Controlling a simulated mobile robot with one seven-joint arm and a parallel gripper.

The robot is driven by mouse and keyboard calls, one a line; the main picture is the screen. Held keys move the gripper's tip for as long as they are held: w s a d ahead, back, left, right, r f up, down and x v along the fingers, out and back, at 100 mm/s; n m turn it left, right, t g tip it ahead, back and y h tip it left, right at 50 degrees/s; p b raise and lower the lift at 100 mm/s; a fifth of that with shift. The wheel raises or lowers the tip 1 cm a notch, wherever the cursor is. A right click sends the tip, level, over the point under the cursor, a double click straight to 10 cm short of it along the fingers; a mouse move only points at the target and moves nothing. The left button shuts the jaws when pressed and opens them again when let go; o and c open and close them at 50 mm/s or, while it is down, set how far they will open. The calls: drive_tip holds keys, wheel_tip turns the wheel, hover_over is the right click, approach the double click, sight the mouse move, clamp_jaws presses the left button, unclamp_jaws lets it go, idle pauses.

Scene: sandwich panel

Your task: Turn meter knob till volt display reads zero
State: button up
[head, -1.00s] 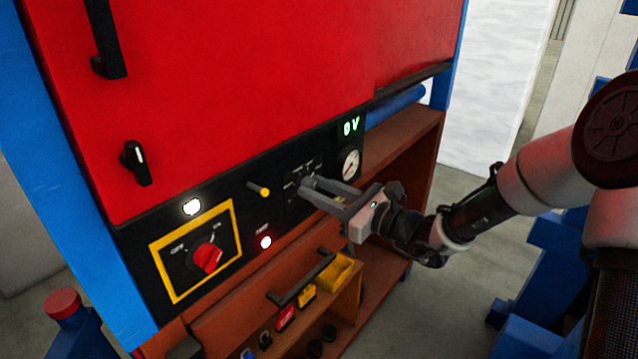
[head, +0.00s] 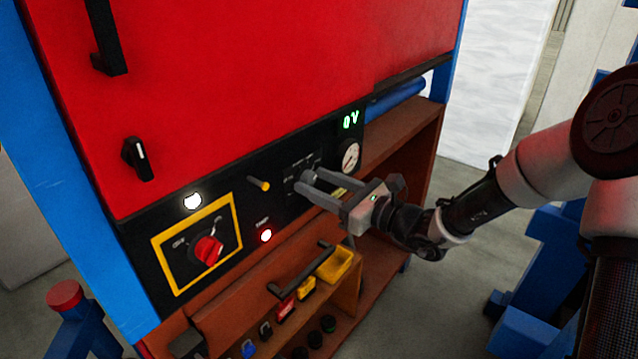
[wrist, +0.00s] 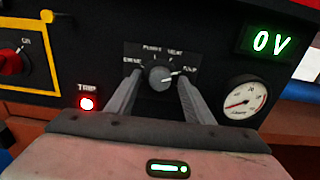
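The meter knob (wrist: 161,77) is a grey round dial on a black selector plate. In the wrist view its white pointer mark points right, toward the rightmost label. The volt display (wrist: 268,41) glows green and reads 0 V; it also shows in the head view (head: 350,120). My gripper (head: 306,182) is in front of the selector plate. In the wrist view its two fingers (wrist: 158,92) stand apart on either side of the knob, with dark gaps showing between them and the knob. Nothing is held.
A round gauge (wrist: 246,101) sits below the display. A lit red trip lamp (wrist: 87,103) and a red rotary switch (head: 208,250) in a yellow frame are to the left. A yellow peg (head: 259,184) sticks out nearby. A drawer handle (head: 302,276) and yellow bin (head: 335,265) lie below.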

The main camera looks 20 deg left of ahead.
drive_tip(key=v, duration=1.7)
drive_tip(key=shift+d+b, duration=0.2)
drive_tip(key=shift+b, duration=0.25)
drive_tip(key=shift+s, duration=0.15)
